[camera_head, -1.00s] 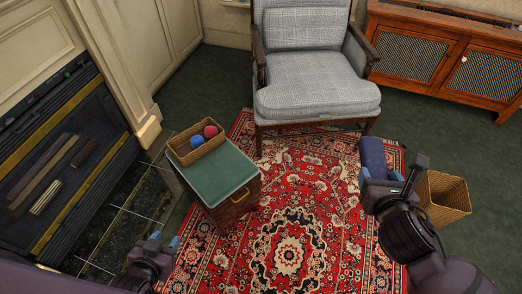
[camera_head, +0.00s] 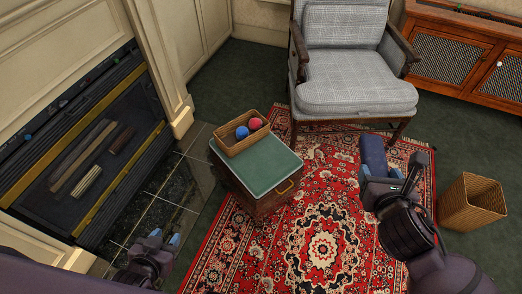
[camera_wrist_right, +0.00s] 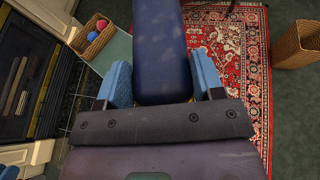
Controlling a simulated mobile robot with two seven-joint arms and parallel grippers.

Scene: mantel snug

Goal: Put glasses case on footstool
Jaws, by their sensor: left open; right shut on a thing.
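The glasses case (camera_head: 374,155) is a dark blue, long, rounded block. My right gripper (camera_head: 380,180) is shut on its near end and holds it out in front, above the rug. In the right wrist view the case (camera_wrist_right: 160,50) sits between the two blue fingers (camera_wrist_right: 165,85). The footstool (camera_head: 262,174) has a green top and brown sides with a handle, and stands left of the case with a gap between. My left gripper (camera_head: 164,240) is open and empty at the lower left, in front of the footstool.
A wicker basket with a blue and a red ball (camera_head: 241,134) takes up the footstool's far part; the near green top is bare. A grey armchair (camera_head: 355,75) stands behind. A wicker bin (camera_head: 471,202) is at the right, a fireplace (camera_head: 85,150) at the left.

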